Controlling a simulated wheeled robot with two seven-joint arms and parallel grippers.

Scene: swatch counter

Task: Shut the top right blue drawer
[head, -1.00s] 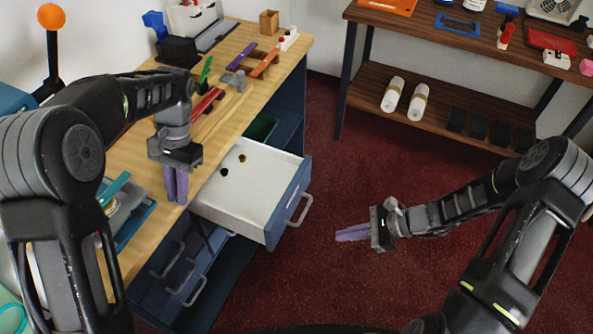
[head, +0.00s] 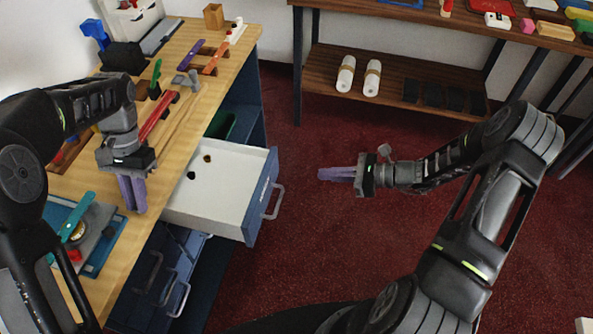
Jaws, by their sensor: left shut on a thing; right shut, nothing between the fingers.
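The blue drawer (head: 262,196) stands pulled out from the counter's right side. It has a white inside and a pale bar handle (head: 274,202) on its front. Two small dark round things (head: 199,167) lie in it. My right gripper (head: 322,174) is shut and empty. It is over the red floor, right of the drawer front and apart from it, with its purple fingers pointing left. My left gripper (head: 134,208) points down over the wooden counter, left of the drawer. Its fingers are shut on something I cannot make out.
Closed blue drawers (head: 165,275) with handles sit below the open one. The wooden counter (head: 195,92) carries a red bar, coloured swatches and a blue tray (head: 98,240). A brown shelf (head: 400,92) with white rolls stands at the back. The floor right of the drawer is clear.

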